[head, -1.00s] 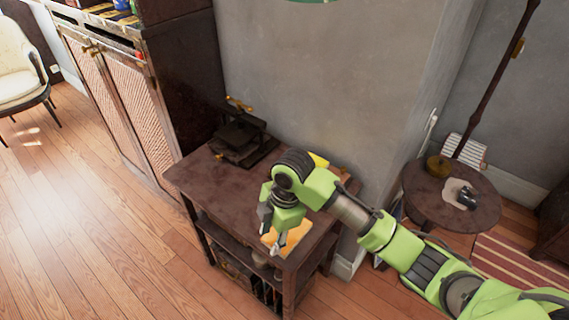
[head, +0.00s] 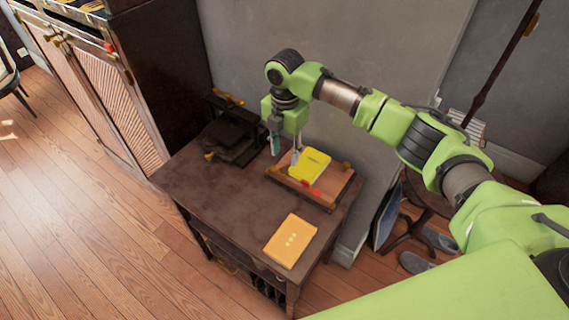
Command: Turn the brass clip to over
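Small brass-coloured pieces sit at the edges of a wooden board (head: 334,186) on the dark side table; one brass piece (head: 273,169) is at its left corner. I cannot tell for sure which piece is the brass clip. A bright yellow item (head: 311,165) lies on the board, with a small red piece (head: 306,183) in front of it. My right gripper (head: 285,154) points down above the board's left end, its two fingers apart with nothing seen between them. Contact with the board cannot be told. My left gripper is out of view.
An orange-yellow book (head: 290,241) lies at the front of the side table (head: 205,185). A dark press-like device (head: 228,137) with brass fittings stands at the back left. The table's left front is bare. A grey wall rises behind, with a cabinet at left.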

